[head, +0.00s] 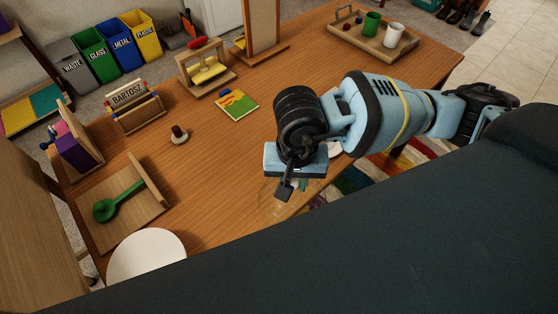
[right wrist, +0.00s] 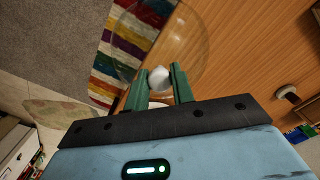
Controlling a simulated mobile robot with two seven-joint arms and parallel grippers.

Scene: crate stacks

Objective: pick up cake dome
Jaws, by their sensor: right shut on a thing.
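The cake dome (right wrist: 182,42) is a clear glass cover with a round white knob (right wrist: 159,77). In the right wrist view my right gripper (right wrist: 162,80) has its two green fingers shut on this knob. In the head view the dome (head: 271,200) is only a faint clear outline below my right gripper (head: 287,188), near the table's front edge. I cannot tell whether its rim touches the table. My left gripper is not in view.
The wooden table (head: 215,165) holds a tray with mugs (head: 350,38), a name stand (head: 135,108), a colourful book (head: 237,104) and a board with a green spoon (head: 130,215). A white disc (head: 147,258) is at front left. A striped rug (head: 375,180) lies below.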

